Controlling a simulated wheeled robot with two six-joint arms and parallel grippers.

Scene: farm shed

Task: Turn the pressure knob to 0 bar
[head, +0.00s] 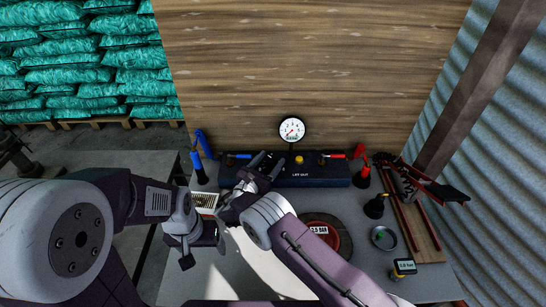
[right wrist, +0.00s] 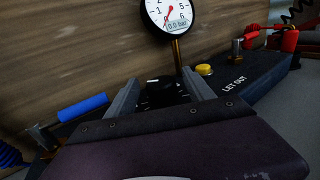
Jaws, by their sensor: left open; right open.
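The pressure knob (right wrist: 160,92) is dark with a white mark on it. It sits on the dark panel (head: 313,174), below the round gauge (head: 292,131). In the right wrist view the gauge (right wrist: 170,14) has its needle toward the low end and its readout shows 0.0 bar. My right gripper (head: 262,164) is open at the panel. In the right wrist view its fingers (right wrist: 160,96) are on either side of the knob; I cannot tell whether they touch it. In the head view the knob is hidden by this gripper. My left gripper (head: 187,260) is open, low over the left side, away from the panel.
A yellow button (right wrist: 205,70) is right of the knob. A blue lever (right wrist: 84,106) is to its left, and red-handled fittings (head: 362,173) are at the panel's right. A red disc (head: 321,230) reading 2.5 bar and a 2.0 bar tag (head: 405,267) lie on the table.

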